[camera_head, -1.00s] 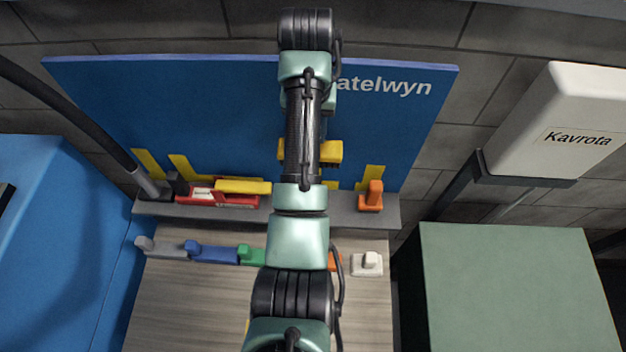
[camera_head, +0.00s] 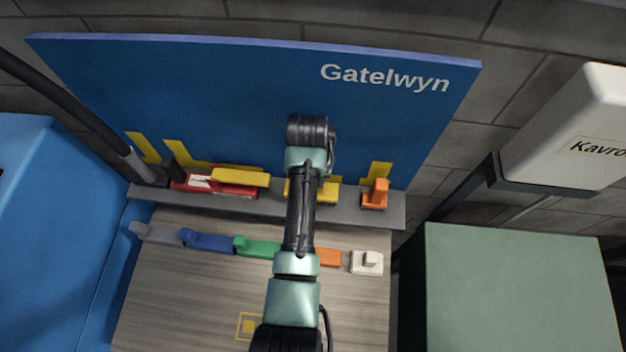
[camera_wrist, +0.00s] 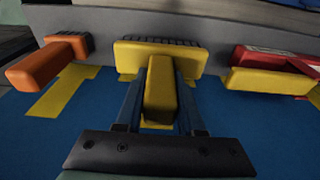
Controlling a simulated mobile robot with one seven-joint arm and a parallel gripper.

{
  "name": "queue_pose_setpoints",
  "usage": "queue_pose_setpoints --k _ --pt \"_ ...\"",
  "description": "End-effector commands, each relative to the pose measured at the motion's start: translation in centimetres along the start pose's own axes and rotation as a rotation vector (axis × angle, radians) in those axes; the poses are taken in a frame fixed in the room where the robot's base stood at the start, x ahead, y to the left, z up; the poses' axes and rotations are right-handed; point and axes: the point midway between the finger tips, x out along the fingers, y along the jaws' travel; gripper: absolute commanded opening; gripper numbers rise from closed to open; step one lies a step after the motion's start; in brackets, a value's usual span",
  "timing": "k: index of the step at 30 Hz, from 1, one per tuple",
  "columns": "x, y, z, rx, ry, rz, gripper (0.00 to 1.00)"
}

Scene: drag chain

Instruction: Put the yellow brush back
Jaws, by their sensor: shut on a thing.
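The yellow brush (camera_head: 331,193) is at the level of the grey ledge along the foot of the blue board, between the red item and the orange brush. My arm hides part of it in the head view. In the wrist view the yellow brush (camera_wrist: 190,55) has its dark bristles against or very near the grey ledge (camera_wrist: 225,22); I cannot tell whether it bears on it. My gripper (camera_wrist: 160,90) is shut on its yellow handle, a finger on each side. The fingers are hidden in the head view.
On the ledge stand an orange brush (camera_head: 375,194) to the right and a red item (camera_head: 235,190) with a yellow piece to the left. Several coloured blocks line the wooden table (camera_head: 190,290) below. A green box (camera_head: 510,290) stands at right.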

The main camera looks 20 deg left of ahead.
Motion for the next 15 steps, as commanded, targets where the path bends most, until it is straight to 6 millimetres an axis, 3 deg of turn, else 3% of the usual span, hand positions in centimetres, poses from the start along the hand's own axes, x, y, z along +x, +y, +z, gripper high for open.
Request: queue_pose_setpoints --k 1,4,15 --pt "1.3 -0.1 0.2 0.000 0.002 0.000 0.00" --pt "2.3 -0.1 0.5 -0.001 0.003 0.000 0.00" --pt "2.4 -0.2 0.6 0.000 0.002 0.000 0.00"
